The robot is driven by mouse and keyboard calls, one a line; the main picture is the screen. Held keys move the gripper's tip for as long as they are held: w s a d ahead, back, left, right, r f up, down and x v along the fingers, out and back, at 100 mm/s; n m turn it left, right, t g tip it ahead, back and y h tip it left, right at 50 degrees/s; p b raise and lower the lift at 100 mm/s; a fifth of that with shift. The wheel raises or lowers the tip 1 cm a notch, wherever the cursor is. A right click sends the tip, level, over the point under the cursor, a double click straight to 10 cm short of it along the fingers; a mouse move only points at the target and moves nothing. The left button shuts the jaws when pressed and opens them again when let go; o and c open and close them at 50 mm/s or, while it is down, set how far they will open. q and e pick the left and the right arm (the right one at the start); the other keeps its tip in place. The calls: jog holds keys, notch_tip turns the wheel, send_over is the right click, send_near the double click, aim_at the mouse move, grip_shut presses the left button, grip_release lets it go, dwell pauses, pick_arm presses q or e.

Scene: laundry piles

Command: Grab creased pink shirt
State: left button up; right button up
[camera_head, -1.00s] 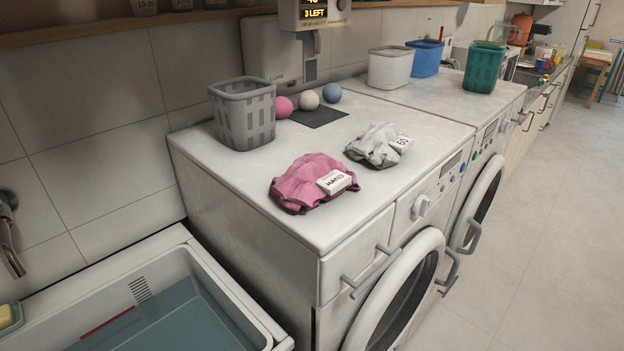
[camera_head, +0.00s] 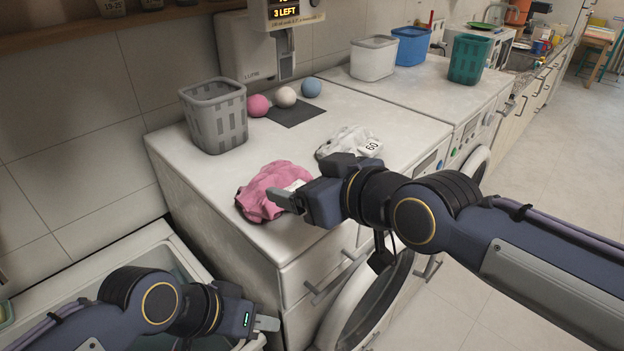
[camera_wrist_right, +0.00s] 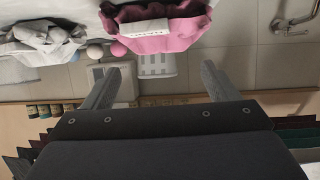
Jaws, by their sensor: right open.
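The creased pink shirt (camera_head: 262,190) lies crumpled on top of the near white washing machine, close to its front edge, with a white tag on it. My right gripper (camera_head: 288,200) is just in front of the shirt and hides part of the tag. In the right wrist view the right gripper (camera_wrist_right: 162,72) is open and empty, and the pink shirt (camera_wrist_right: 170,36) lies beyond its fingertips. My left gripper (camera_head: 266,324) is low, by the sink and the machine's front, away from the shirt. Its fingers show edge-on, so their opening is unclear.
A crumpled white garment (camera_head: 345,142) tagged 60 lies right of the shirt, partly behind my right gripper. A grey basket (camera_head: 216,115) and several coloured balls (camera_head: 285,97) stand behind. White (camera_head: 373,58), blue (camera_head: 411,46) and green (camera_head: 468,60) baskets stand farther back.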

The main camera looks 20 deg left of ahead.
aim_at(277, 174)
jog(key=shift+a, duration=0.5)
jog(key=p+x, duration=0.2)
jog(key=x, duration=0.4)
jog(key=shift+w+a+f+p, duration=0.1)
jog(key=shift+w+f+p, duration=0.1)
jog(key=shift+p, duration=0.15)
jog(key=shift+w+a+f, duration=0.15)
jog(key=shift+a+f, duration=0.05)
jog(key=shift+a, duration=0.05)
jog(key=shift+c, duration=0.3)
jog(key=c, duration=1)
jog(key=shift+c, duration=0.4)
jog(key=shift+r, duration=0.15)
